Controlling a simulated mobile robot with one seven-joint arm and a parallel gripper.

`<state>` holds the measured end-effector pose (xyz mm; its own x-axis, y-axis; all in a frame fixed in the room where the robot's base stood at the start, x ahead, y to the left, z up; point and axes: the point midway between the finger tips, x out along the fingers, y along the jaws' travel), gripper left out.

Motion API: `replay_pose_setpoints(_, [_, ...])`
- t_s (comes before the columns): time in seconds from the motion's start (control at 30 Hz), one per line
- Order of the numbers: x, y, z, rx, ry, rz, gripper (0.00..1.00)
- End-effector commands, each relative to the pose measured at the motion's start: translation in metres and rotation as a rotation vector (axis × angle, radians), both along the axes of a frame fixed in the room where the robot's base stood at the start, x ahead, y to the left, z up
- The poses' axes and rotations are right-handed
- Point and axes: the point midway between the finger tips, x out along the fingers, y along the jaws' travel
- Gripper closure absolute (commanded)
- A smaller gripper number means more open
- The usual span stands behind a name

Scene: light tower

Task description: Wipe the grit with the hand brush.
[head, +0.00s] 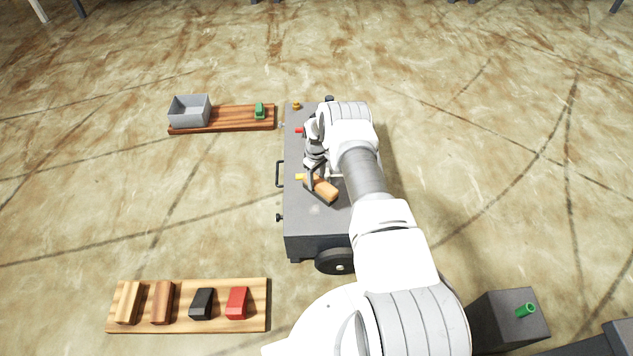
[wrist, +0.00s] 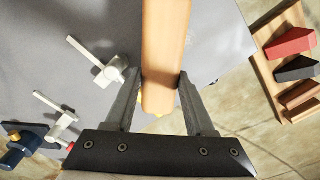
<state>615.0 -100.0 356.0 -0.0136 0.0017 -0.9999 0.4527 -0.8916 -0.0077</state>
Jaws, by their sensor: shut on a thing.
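The hand brush, with an orange-brown wooden back (head: 324,189) and a dark underside, is at the top of the grey cart (head: 306,222). My gripper (head: 311,178) is shut on the brush. In the wrist view the brush back (wrist: 166,45) stands between the two fingers of my gripper (wrist: 160,80) and reaches away past the tips. I cannot tell whether its underside touches the cart top. The grit is not clear in either view; faint specks on the grey top beside the brush in the wrist view are too small to tell.
Pale T-shaped handles (wrist: 112,70) stand left of the brush. A board (head: 190,324) with several blocks lies at the front left. Another board (head: 228,118) holds a grey bin (head: 190,112) and a green block (head: 259,110). A dark box (head: 508,325) stands at right.

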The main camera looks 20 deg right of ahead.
Motion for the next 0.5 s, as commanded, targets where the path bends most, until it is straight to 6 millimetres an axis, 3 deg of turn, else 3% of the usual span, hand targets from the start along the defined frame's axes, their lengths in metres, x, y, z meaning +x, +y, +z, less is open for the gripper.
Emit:
replay_pose_setpoints(0.03, [0.0117,-0.0034,0.0146,-0.007,-0.031,-0.002,1.00])
replay_pose_setpoints(0.5, [0.0064,-0.0008,0.0175,-0.003,-0.017,0.000,1.00])
